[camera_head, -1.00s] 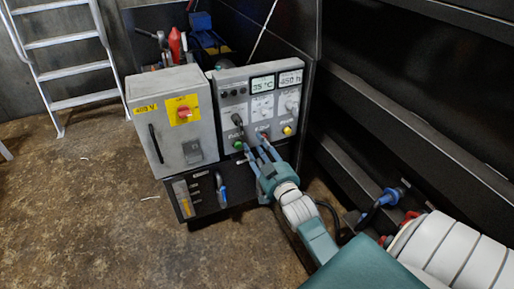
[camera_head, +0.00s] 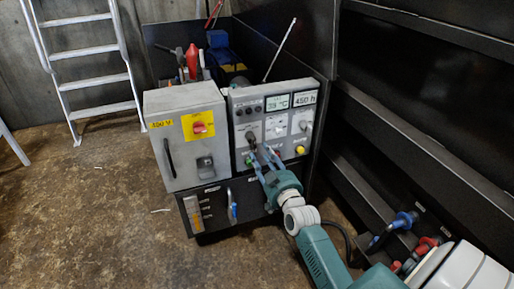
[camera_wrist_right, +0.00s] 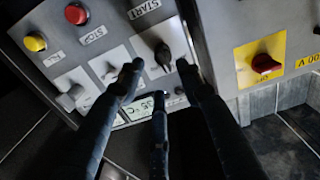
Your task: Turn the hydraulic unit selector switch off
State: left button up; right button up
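The hydraulic unit's grey control panel (camera_head: 272,125) stands upright in the middle of the head view. A black selector switch (camera_head: 250,137) sits on its lower left part, above a green button (camera_head: 249,160). In the right wrist view the panel appears upside down, with the black switch (camera_wrist_right: 163,56) near the START label. My right gripper (camera_head: 262,152) is at the panel, just below the switch. In the wrist view its dark fingers (camera_wrist_right: 159,68) are spread, with two tips on either side of the switch. Contact is unclear. My left gripper is not in view.
A grey cabinet (camera_head: 185,135) with a red switch (camera_head: 199,127) on a yellow plate stands left of the panel. The panel also has a red button (camera_wrist_right: 76,14) and a yellow button (camera_wrist_right: 36,42). A ladder (camera_head: 92,75) leans at the back left. Dark metal beams (camera_head: 420,130) fill the right.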

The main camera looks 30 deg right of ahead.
aim_at(252, 140)
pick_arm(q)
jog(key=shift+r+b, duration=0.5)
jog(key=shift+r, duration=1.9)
pick_arm(e)
jog(key=x, duration=0.6)
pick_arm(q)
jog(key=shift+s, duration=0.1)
pick_arm(e)
jog(key=shift+c, duration=0.5)
grip_shut()
